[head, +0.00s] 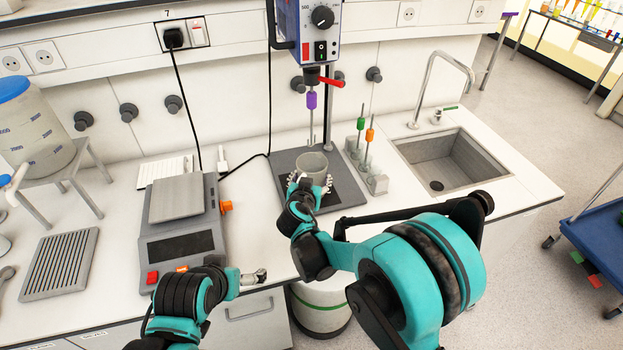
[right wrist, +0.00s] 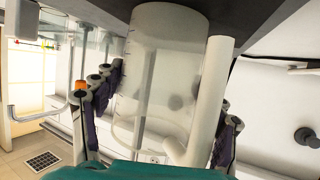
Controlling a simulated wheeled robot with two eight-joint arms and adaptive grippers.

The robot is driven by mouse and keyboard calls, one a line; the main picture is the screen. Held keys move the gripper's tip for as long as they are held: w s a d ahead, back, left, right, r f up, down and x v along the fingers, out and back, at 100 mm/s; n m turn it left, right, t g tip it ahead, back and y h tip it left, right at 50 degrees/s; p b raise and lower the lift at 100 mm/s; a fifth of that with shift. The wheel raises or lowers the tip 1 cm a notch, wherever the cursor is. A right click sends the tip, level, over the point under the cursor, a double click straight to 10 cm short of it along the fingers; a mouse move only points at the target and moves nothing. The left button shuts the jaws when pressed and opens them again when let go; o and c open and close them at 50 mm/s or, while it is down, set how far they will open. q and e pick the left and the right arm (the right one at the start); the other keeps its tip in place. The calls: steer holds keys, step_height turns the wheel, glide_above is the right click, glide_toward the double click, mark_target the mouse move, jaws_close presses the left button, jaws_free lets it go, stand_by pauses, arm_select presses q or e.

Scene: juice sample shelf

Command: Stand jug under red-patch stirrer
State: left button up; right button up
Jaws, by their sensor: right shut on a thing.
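The clear jug (head: 313,160) stands upright at the stirrer's grey base plate (head: 346,190), below the shaft. I cannot tell if its bottom touches the plate. My right gripper (head: 308,184) is shut on the jug from the front. In the right wrist view the jug (right wrist: 160,75) sits between the fingers (right wrist: 165,115), its pale handle towards the right finger. The stirrer (head: 321,25) has a red patch, a red lever and a purple collar on its shaft. The shaft's lower end is just above or inside the jug's mouth. My left gripper (head: 254,277) is over the bench's front edge, seemingly empty.
A balance (head: 180,245) with a grey pan stands left of the stirrer. A rack (head: 368,178) with green and orange stirring rods stands right of the base plate, close to the jug. The sink (head: 450,160) is further right. A ribbed grey tray (head: 60,264) lies at left.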

stand_by(0.3)
steer(key=o, duration=1.9)
steer(key=v, duration=1.2)
steer(key=s+d+g, duration=0.2)
steer(key=s+d, duration=0.1)
steer(key=d, duration=0.4)
steer(key=s+d+g, duration=0.2)
steer(key=s+d, duration=0.2)
steer(key=d, duration=0.4)
steer(key=s+d, duration=0.2)
steer(key=s, duration=0.2)
steer(key=s+d+f+n+g+y, duration=0.1)
steer(key=s+d, duration=0.1)
steer(key=s, duration=0.3)
steer(key=s+d+f+n+g, duration=0.1)
steer(key=s+d, duration=0.1)
steer(key=s, duration=0.3)
steer(key=shift+f+y, duration=0.15)
steer(key=shift+y, duration=0.25)
